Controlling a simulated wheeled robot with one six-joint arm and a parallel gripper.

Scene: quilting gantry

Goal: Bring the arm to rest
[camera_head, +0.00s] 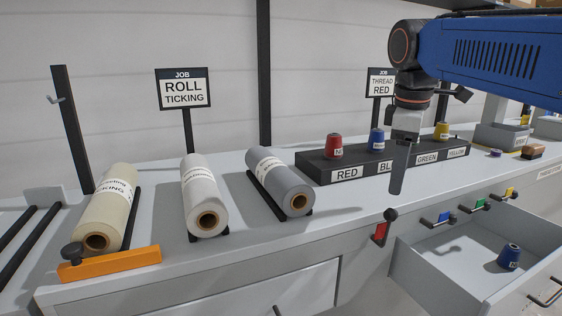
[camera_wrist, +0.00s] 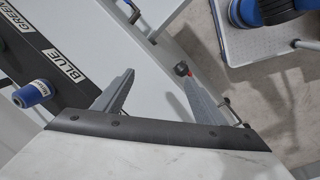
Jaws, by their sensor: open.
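My gripper (camera_head: 400,172) hangs pointing down from the blue arm, in front of the thread rack (camera_head: 318,163) and above the bench's front edge. In the wrist view my gripper (camera_wrist: 157,78) shows two grey fingers spread apart, with nothing between them. The fingers appear clear of the rack and the bench. In the head view one finger hides the other, and the gripper covers part of the BLUE label.
The rack holds red (camera_head: 334,147), blue (camera_head: 376,141) and yellow (camera_head: 441,131) spools. An open drawer (camera_head: 450,262) with a blue spool (camera_head: 509,257) juts out at right. A red lever (camera_head: 381,232) stands near my gripper. Fabric rolls (camera_head: 203,195) lie left.

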